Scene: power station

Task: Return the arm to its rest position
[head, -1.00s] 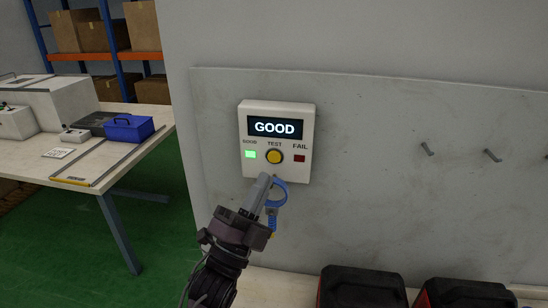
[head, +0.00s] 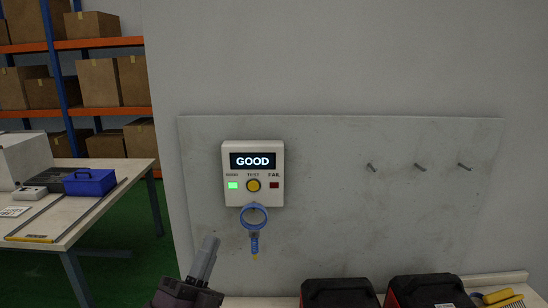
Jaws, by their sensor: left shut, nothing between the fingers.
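My left gripper (head: 207,258) shows at the bottom of the head view, below and left of the wall tester, shut and empty, with its fingers pointing up. The white tester box (head: 252,173) is on the grey wall panel. Its screen reads GOOD, the green light (head: 233,185) is lit and the red FAIL light (head: 274,185) is dark. A yellow TEST button (head: 253,185) sits between them. A blue ring-shaped strap (head: 254,232) hangs just under the box, apart from my gripper. My right gripper is not in view.
The grey panel (head: 330,195) has several hooks at right. Two black and red cases (head: 338,293) stand on the bench below. At left is a table (head: 120,172) with a blue box (head: 90,182), and shelves of cartons (head: 99,82) behind.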

